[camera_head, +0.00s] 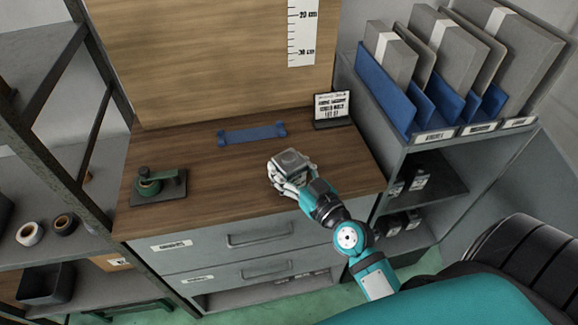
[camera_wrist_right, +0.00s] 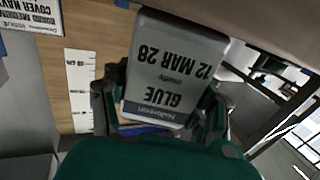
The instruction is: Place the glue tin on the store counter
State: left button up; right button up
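The glue tin is a grey box-shaped tin. In the head view the glue tin (camera_head: 291,161) is in my right gripper (camera_head: 287,180), over the front part of the wooden store counter (camera_head: 215,183). In the right wrist view the glue tin (camera_wrist_right: 172,72) fills the middle, its label reading "GLUE" and "12 MAR 28" upside down. The fingers of my right gripper (camera_wrist_right: 160,105) are on both sides of it. I cannot tell whether the tin's base touches the counter. My left gripper is in neither view.
A blue bracket-like piece (camera_head: 251,134) and a small sign (camera_head: 332,107) stand at the counter's back. A green tape dispenser (camera_head: 150,184) sits at its left. A grey shelf with blue file holders (camera_head: 386,82) is on the right. The counter's middle is clear.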

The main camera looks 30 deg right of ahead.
jog(key=o, duration=0.5)
jog(key=shift+c, duration=0.2)
jog(key=shift+r, duration=0.15)
jog(key=shift+s, duration=0.3)
jog(key=s+d+b, duration=0.1)
jog(key=s+b, duration=0.3)
jog(key=s, duration=0.7)
jog(key=shift+s+d, duration=0.15)
